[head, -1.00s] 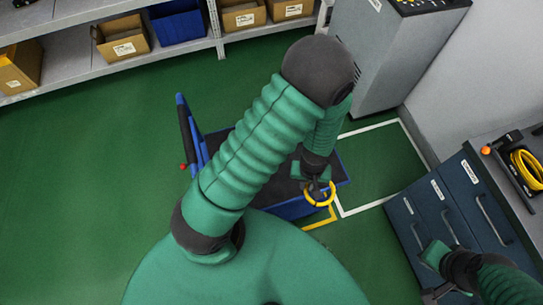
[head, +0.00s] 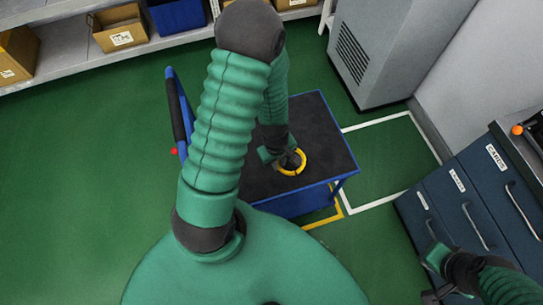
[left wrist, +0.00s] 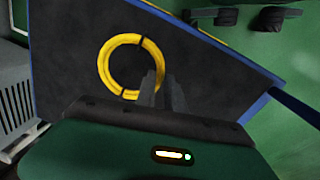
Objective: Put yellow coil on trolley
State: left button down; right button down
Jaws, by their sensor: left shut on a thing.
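The yellow coil (head: 291,162) is a ring with dark ties. My left gripper (head: 282,158) is shut on its near edge and holds it over the trolley. The blue-edged trolley (head: 325,140) has a dark flat top that is otherwise bare. In the left wrist view the coil (left wrist: 103,63) lies against the dark top (left wrist: 65,45), with the gripper fingers (left wrist: 160,92) at its lower right rim. I cannot tell whether the coil touches the top. My right gripper (head: 433,275) is at the lower right by the drawers, its fingers partly out of clear view.
A blue drawer cabinet (head: 465,205) stands at the right, with an orange-ended tool (head: 517,130) on it. A grey cabinet (head: 385,50) stands behind the trolley. Shelves with cardboard boxes (head: 118,30) and a blue bin (head: 178,12) line the back.

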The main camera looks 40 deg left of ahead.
pick_arm(q)
jog(key=a, duration=0.2)
jog(key=w+a, duration=0.1)
jog(key=a, duration=0.1)
jog(key=shift+f, duration=0.25)
jog(key=f, duration=0.1)
jog(key=f+b, duration=0.1)
jog(key=f, duration=0.1)
jog(key=shift+a+f, duration=0.2)
jog(key=shift+f, duration=0.1)
jog(key=shift+d, duration=0.1)
jog(key=c, duration=1.4)
grip_release()
